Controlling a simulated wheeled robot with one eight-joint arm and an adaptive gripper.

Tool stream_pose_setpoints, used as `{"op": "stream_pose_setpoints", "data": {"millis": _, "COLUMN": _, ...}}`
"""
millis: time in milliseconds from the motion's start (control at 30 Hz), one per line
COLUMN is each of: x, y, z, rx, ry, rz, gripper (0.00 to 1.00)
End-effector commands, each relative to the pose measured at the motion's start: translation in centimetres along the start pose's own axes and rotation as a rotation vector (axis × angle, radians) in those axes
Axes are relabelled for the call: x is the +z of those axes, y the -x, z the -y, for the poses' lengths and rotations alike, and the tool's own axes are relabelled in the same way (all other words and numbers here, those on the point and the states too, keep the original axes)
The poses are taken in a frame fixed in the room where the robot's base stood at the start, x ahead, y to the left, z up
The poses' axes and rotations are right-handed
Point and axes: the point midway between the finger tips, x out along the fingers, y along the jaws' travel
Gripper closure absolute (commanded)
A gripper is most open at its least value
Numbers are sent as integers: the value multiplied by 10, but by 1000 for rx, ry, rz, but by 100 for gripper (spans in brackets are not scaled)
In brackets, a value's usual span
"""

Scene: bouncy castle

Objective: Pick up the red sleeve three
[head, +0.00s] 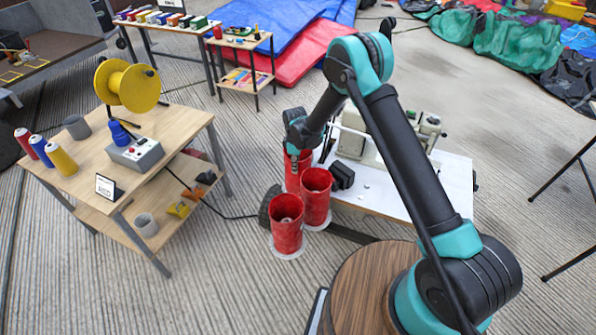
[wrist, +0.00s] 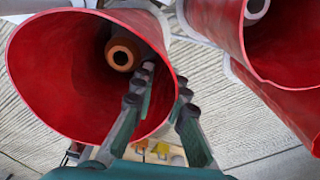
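Three red sleeves stand close together in the head view: a front one (head: 287,232), a right one (head: 316,203) and a back one (head: 291,178) partly hidden by my gripper (head: 297,153). I see no number marking sleeve three. In the wrist view, the nearest red sleeve (wrist: 50,80) opens toward the camera, with a dark post and an orange-brown ring (wrist: 122,54) inside. My gripper (wrist: 166,76) has its fingers apart, one over the sleeve's mouth and one outside, with the rim between them. I cannot tell if they touch the wall.
Another red sleeve (wrist: 220,35) is close at the right of the wrist view. A white table (head: 450,178) with a sewing machine (head: 365,142) stands behind and right of the sleeves. A wooden table (head: 180,120) stands at the left. Open floor (head: 225,285) lies in front.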

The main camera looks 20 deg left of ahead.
Motion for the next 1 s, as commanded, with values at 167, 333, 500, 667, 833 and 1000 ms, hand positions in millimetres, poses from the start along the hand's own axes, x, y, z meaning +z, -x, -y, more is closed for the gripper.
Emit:
{"op": "stream_pose_setpoints", "data": {"millis": 167, "x": 0, "y": -8, "z": 1, "rx": 0, "ry": 0, "rz": 0, "gripper": 86}}
{"op": "stream_pose_setpoints", "data": {"millis": 333, "x": -1, "y": -27, "z": 3, "rx": 0, "ry": 0, "rz": 0, "gripper": 86}}
{"op": "stream_pose_setpoints", "data": {"millis": 500, "x": -1, "y": -50, "z": 3, "rx": 0, "ry": 0, "rz": 0, "gripper": 86}}
{"op": "stream_pose_setpoints", "data": {"millis": 667, "x": -1, "y": -55, "z": 4, "rx": 0, "ry": 0, "rz": 0, "gripper": 86}}
{"op": "stream_pose_setpoints", "data": {"millis": 833, "x": -1, "y": -55, "z": 3, "rx": 0, "ry": 0, "rz": 0, "gripper": 94}}
{"op": "stream_pose_setpoints", "data": {"millis": 1000, "x": -1, "y": -55, "z": 3, "rx": 0, "ry": 0, "rz": 0, "gripper": 100}}
